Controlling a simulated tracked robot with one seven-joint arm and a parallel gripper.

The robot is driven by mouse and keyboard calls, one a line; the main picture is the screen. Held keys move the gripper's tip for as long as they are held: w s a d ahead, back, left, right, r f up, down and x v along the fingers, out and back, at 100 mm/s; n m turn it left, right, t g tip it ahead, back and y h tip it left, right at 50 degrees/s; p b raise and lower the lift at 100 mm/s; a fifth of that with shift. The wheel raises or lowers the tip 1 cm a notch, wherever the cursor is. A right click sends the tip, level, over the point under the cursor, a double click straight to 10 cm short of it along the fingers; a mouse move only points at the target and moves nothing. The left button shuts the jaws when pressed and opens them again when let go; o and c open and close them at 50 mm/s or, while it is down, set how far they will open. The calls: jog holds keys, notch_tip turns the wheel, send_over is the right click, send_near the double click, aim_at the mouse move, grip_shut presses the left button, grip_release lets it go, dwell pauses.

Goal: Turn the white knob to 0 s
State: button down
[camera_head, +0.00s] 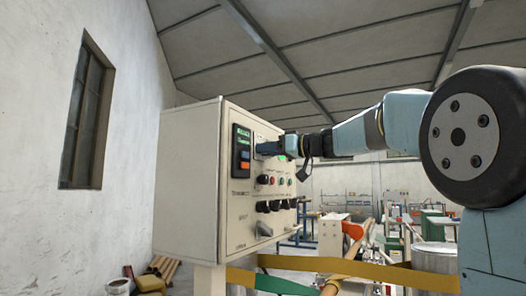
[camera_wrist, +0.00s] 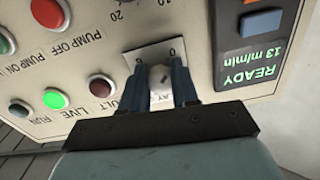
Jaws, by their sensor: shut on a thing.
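The white knob (camera_wrist: 159,76) shows between my gripper's fingers in the wrist view, in front of a pale scale plate (camera_wrist: 150,51) on the control panel. Digits show along the plate's edge, and "10" and "20" are printed on the panel beyond it. My gripper (camera_wrist: 160,70) is shut on the knob, one finger on each side. The fingers hide much of the knob, and I cannot read its setting. In the head view my gripper (camera_head: 268,148) is at the upper part of the cream control box (camera_head: 187,185), and the knob is hidden there.
Close to the fingers are a lit green lamp (camera_wrist: 54,98), a dark red lamp (camera_wrist: 100,86) and a display (camera_wrist: 265,55) reading "READY 13 m/min". Black selector knobs (camera_head: 275,206) sit lower on the panel. A yellow band (camera_head: 350,268) runs below the box.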

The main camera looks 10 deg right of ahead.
jog(key=shift+w+d+f, duration=0.15)
jog(key=c, duration=0.9)
grip_release()
jog(key=shift+o, duration=0.2)
jog(key=v, duration=1.3)
jog(key=shift+s+d, duration=0.25)
jog(key=shift+f, duration=0.1)
jog(key=s+a+f+m+g+h, duration=0.2)
jog(key=s+f+m+h, duration=0.15)
jog(key=s+f, duration=0.55)
jog(key=s+a+f+m+g+h, duration=0.1)
jog(key=s+f+m+h, duration=0.3)
jog(key=f, duration=0.9)
jog(key=s+d+f+m+h, duration=0.1)
jog(key=s+d+f+h, duration=0.1)
jog(key=s+f, duration=0.4)
jog(key=s+d+f+m+g+h, duration=0.1)
jog(key=s+d+f+h, duration=0.2)
jog(key=f, duration=0.9)
jog(key=s+h, duration=0.2)
jog(key=s, duration=0.2)
jog(key=shift+s+m, duration=0.25)
jog(key=shift+m, duration=0.1)
